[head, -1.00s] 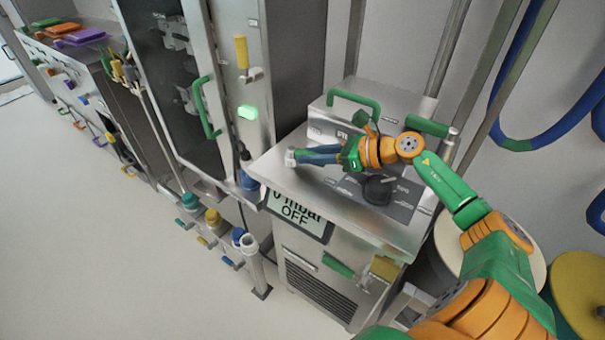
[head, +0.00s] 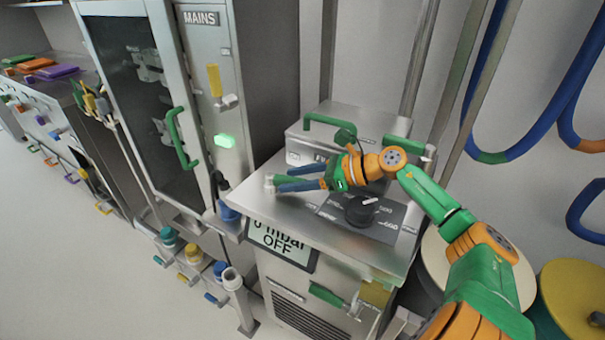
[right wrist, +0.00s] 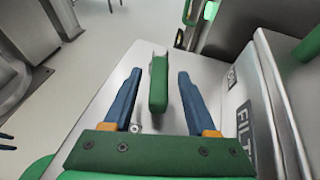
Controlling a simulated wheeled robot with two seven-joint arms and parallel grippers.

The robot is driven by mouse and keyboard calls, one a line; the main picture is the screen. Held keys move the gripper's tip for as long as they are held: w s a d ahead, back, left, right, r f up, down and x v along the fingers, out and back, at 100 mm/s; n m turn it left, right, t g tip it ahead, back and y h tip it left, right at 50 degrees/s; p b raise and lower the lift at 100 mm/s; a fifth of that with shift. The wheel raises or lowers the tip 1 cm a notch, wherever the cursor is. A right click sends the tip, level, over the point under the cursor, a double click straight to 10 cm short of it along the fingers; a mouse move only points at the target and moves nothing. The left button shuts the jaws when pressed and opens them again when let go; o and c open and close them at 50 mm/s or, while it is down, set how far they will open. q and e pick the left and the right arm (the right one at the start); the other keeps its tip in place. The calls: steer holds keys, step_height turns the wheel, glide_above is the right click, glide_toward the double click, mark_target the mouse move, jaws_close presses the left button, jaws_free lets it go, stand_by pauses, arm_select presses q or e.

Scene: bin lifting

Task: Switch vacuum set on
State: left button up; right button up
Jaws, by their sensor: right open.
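The vacuum set is a steel cabinet (head: 255,205) whose front display (head: 281,243) reads 0 mbar OFF. A green lever (head: 296,180) with a metal end is at the left of its top; it also shows in the right wrist view (right wrist: 158,88). My right gripper (head: 280,179) is open over the top, pointing left, its blue fingers on either side of the lever. In the wrist view (right wrist: 159,78) gaps show on both sides of the lever. A black dial (head: 362,210) sits on a dark scale panel, beneath my right wrist. My left gripper is not in view.
A tall cabinet marked MAINS (head: 202,19) stands left, with a green door handle (head: 181,140), a yellow lever (head: 214,82) and a lit green lamp (head: 224,141). Capped pipes (head: 199,265) stand below. Blue hoses (head: 520,90) hang at right. The floor at left is clear.

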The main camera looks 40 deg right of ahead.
steer(key=v, duration=0.6)
steer(key=shift+s+d+r+b, duration=0.1)
steer(key=shift+s+b, duration=0.1)
steer(key=shift+b, duration=0.1)
